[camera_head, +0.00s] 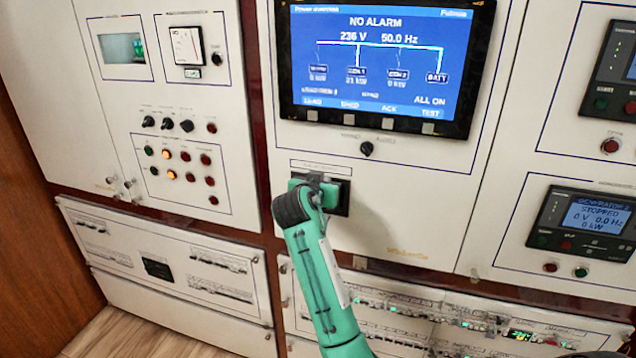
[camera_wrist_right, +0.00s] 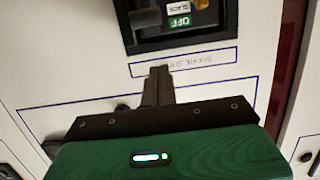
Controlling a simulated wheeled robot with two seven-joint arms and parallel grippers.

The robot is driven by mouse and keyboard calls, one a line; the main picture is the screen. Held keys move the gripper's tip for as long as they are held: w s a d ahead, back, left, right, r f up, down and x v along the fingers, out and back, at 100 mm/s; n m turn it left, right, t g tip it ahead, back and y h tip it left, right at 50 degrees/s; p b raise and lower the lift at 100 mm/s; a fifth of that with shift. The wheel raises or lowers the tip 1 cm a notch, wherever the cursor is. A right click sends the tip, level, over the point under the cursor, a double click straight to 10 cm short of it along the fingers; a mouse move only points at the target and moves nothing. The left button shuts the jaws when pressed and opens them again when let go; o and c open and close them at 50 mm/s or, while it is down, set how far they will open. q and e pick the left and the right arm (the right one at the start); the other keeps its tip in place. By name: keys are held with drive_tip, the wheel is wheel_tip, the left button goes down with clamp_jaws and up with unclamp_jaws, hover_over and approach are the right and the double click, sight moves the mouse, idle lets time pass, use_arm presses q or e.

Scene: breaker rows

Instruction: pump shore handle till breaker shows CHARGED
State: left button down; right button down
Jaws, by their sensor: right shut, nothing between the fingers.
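The shore breaker (camera_head: 338,197) is set in the white panel below the big screen, mostly hidden behind my right gripper (camera_head: 314,181). In the right wrist view the breaker (camera_wrist_right: 178,37) is at the top, in a dark recess. My right gripper's fingers (camera_wrist_right: 158,80) are shut and empty, tips just below the breaker by the upside-down label plate (camera_wrist_right: 184,62). My left gripper is not in view.
The big screen (camera_head: 378,60) above reads NO ALARM. A small knob (camera_head: 367,149) sits between it and the breaker. Lamps and switches (camera_head: 178,150) fill the left panel. A generator display (camera_head: 590,215) at right reads STOPPED. Breaker rows (camera_head: 450,318) run below.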

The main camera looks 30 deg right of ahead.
drive_tip(key=p+x, duration=0.1)
drive_tip(key=x, duration=0.2)
drive_tip(key=shift+d, duration=0.1)
drive_tip(key=shift+s+a+f+p, duration=0.2)
drive_tip(key=shift+a+f+p, duration=0.1)
drive_tip(key=shift+f, duration=0.2)
drive_tip(key=shift+s+a+f+p, duration=0.2)
drive_tip(key=shift+a+f+p, duration=0.1)
drive_tip(key=shift+f, duration=0.2)
drive_tip(key=shift+s+a+f, duration=0.15)
drive_tip(key=shift+f, duration=0.2)
drive_tip(key=shift+s+a+f, duration=0.15)
drive_tip(key=shift+f, duration=0.2)
